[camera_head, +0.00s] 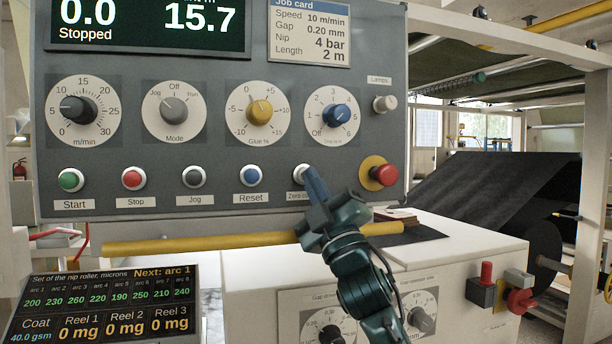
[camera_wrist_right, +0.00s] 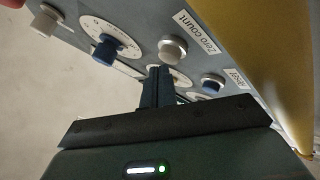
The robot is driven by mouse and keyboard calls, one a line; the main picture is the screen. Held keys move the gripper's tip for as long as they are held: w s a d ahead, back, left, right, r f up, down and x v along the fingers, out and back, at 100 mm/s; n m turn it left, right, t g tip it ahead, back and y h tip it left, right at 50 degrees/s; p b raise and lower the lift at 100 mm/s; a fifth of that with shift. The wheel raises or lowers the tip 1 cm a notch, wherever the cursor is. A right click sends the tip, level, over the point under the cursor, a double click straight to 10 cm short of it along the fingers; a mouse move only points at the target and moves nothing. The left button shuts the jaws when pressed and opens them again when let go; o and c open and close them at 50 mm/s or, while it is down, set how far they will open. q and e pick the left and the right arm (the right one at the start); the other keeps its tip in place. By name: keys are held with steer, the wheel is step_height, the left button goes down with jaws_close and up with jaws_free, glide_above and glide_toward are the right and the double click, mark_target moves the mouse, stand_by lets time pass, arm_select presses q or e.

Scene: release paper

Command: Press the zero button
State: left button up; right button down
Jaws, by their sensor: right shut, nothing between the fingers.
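The zero button (camera_wrist_right: 172,48) is a pale round button in a metal ring, beside the "Zero count" label (camera_wrist_right: 196,32) in the right wrist view. In the head view the label (camera_head: 296,197) shows at the bottom right of the control panel, partly covered by my gripper, and the button is mostly hidden behind the fingers. My right gripper (camera_head: 315,182) is shut and empty, its fingertips pointing up at the panel by this button. In the right wrist view its closed fingers (camera_wrist_right: 157,78) end just beside the button; I cannot tell whether they touch it. My left gripper is not in view.
The blue Reset button (camera_head: 250,176) is left of the fingers. A red emergency stop (camera_head: 383,174) on a yellow base is to the right. Knobs such as the blue one (camera_head: 336,116) sit above. A yellow bar (camera_head: 200,242) runs below the panel.

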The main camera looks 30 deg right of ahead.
steer(key=shift+w+d, duration=0.15)
steer(key=shift+w, duration=0.35)
stand_by(0.8)
steer(key=shift+s+f, duration=0.1)
steer(key=shift+s+a, duration=0.2)
steer(key=shift+s, duration=0.45)
steer(key=shift+s+a, duration=0.2)
steer(key=shift+s, duration=0.65)
steer(key=shift+s+a, duration=0.2)
steer(key=shift+s, duration=0.6)
steer(key=shift+s+a, duration=0.2)
steer(key=shift+s, duration=0.65)
